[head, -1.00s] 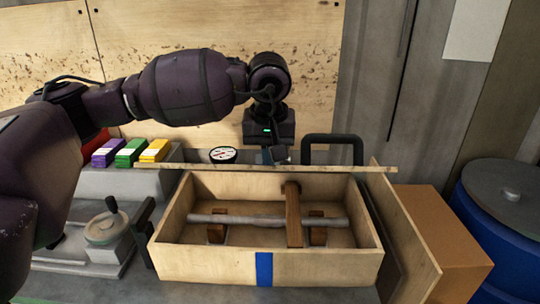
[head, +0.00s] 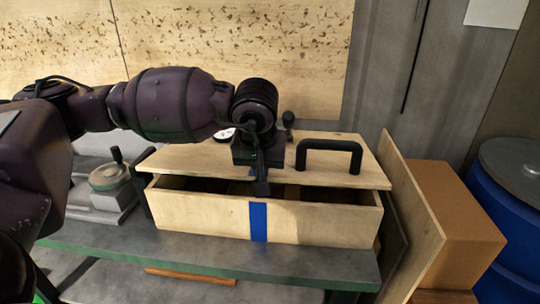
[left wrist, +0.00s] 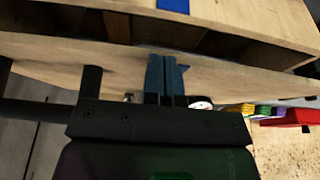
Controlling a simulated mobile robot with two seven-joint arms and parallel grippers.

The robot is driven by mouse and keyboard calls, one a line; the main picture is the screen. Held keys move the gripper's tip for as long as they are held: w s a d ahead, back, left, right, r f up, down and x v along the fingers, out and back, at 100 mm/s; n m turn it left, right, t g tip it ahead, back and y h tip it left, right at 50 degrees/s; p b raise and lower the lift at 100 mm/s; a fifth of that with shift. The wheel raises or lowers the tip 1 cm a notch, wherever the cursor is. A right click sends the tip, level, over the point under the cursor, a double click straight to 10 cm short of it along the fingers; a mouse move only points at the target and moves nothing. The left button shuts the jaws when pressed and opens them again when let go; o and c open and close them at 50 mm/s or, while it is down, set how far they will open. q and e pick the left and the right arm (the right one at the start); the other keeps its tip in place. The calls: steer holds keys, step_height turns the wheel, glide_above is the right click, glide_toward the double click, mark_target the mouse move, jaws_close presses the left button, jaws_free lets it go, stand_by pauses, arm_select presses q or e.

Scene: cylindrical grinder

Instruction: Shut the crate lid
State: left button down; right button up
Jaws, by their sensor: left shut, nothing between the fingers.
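The crate (head: 195,215) is an open plywood box with a blue stripe on its front wall, standing on the grey bench. Its plywood lid (head: 190,158), with a black handle (head: 329,148), lies over the crate, tilted; a dark gap shows between its front edge and the crate's front wall. My left gripper (head: 261,186) is shut and empty, pointing down at the lid's front edge, left of the handle. In the left wrist view its closed fingers (left wrist: 166,75) lie against or just over the lid (left wrist: 110,72); contact is unclear. My right gripper is out of view.
A plywood panel (head: 418,220) and a cardboard box (head: 460,215) stand right of the crate, with a blue drum (head: 505,200) beyond. A handwheel (head: 110,176) is at left. A dial gauge (head: 224,134) sits behind the lid. The bench front is clear.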

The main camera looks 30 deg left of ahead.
arm_select(q)
steer(key=f, duration=0.1)
steer(key=f+b, duration=0.1)
steer(key=f, duration=0.2)
steer(key=shift+s+d+f, duration=0.1)
steer(key=shift+s+f, duration=0.2)
steer(key=shift+s, duration=0.05)
steer(key=shift+f+b, duration=0.35)
steer(key=shift+b, duration=0.05)
steer(key=shift+s+f, duration=0.15)
steer(key=shift+f, duration=0.15)
